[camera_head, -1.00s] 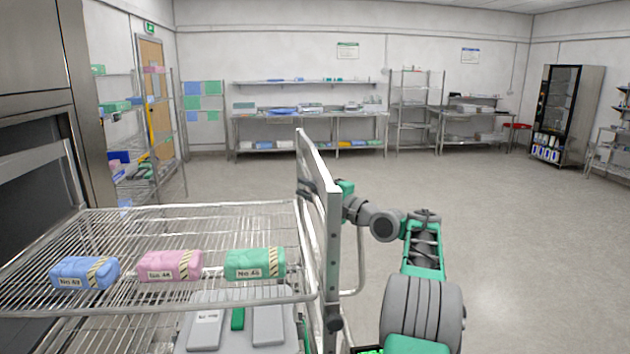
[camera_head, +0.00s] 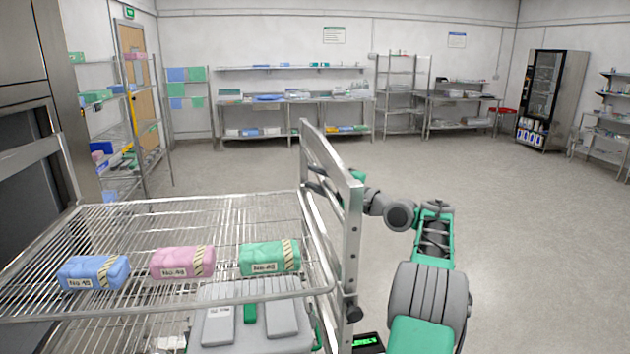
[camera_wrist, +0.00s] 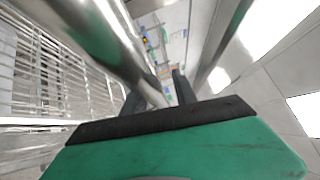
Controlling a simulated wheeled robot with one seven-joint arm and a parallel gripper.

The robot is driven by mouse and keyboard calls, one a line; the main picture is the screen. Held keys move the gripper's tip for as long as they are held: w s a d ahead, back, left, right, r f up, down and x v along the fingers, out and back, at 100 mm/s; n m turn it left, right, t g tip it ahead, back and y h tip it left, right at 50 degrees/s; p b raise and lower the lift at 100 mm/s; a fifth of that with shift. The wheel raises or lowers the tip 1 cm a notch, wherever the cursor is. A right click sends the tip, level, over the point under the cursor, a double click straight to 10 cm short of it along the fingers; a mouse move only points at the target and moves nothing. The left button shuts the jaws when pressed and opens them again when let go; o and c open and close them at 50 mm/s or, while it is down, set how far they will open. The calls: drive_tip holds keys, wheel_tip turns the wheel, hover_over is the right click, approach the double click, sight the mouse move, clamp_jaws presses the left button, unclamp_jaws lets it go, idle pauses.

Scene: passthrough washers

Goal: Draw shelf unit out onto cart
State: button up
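The shelf unit (camera_head: 160,222), a wire-shelved steel rack, stands close in front on the left in the head view. Its upper shelf carries a blue pack (camera_head: 93,272), a pink pack (camera_head: 182,262) and a green pack (camera_head: 270,257). Grey trays lie on a level below. A tall steel end frame (camera_head: 354,240) rises at its right side. My gripper is mostly hidden behind this frame in the head view. In the wrist view my gripper (camera_wrist: 158,92) has its dark fingers either side of a shiny metal bar (camera_wrist: 125,45) and appears shut on it. I cannot make out the cart clearly.
A steel washer cabinet (camera_head: 25,60) with a dark opening is at the far left. A storage rack (camera_head: 130,110) stands beyond it. A long bench (camera_head: 290,105) lines the back wall, and a glass-fronted cabinet (camera_head: 548,100) stands back right. The floor (camera_head: 540,240) at centre and right is clear.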

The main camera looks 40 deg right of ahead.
drive_tip(key=shift+o, duration=0.5)
drive_tip(key=shift+f, duration=0.15)
drive_tip(key=s+b, duration=0.1)
drive_tip(key=s+f+b, duration=0.1)
drive_tip(key=s+d+b, duration=0.1)
drive_tip(key=shift+d+f, duration=0.1)
drive_tip(key=shift+f, duration=0.15)
drive_tip(key=shift+s+d+r+b, duration=0.2)
drive_tip(key=shift+s+b, duration=0.5)
drive_tip(key=shift+b, duration=1.6)
drive_tip(key=shift+s+d+f+b, duration=0.1)
drive_tip(key=shift+s+d+b, duration=0.4)
drive_tip(key=shift+b, duration=1.85)
drive_tip(key=shift+s+d+r+b, duration=0.15)
drive_tip(key=shift+s+b, duration=0.75)
drive_tip(key=shift+b, duration=1.4)
drive_tip(key=shift+a, duration=0.1)
